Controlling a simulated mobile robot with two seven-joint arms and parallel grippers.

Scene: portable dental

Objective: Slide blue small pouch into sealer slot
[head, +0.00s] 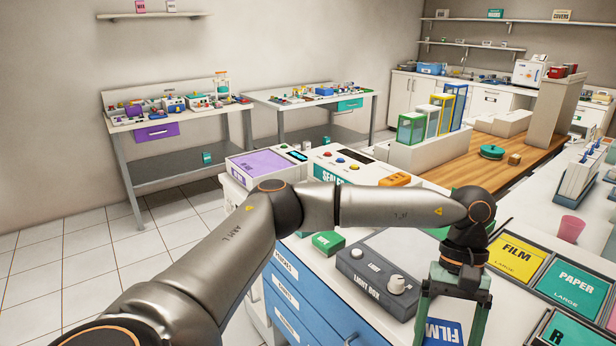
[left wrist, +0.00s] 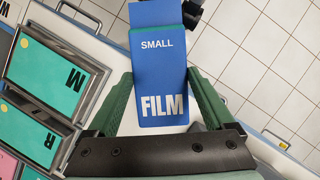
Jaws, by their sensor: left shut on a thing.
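The blue small pouch (head: 443,332), marked SMALL FILM in the left wrist view (left wrist: 160,75), is between the green fingers of my left gripper (head: 450,318). My left gripper is shut on it, over the front of the counter. In the head view the lower part of the pouch is cut off by the picture edge. The sealer (head: 335,170) is a white box with coloured buttons and a dark panel on top, at the back of the counter, away from the pouch. My left arm hides part of the sealer, and I cannot make out its slot clearly. My right gripper is not in view.
A grey light box (head: 376,278) with a knob stands left of the gripper. A small green box (head: 328,243) is behind it.

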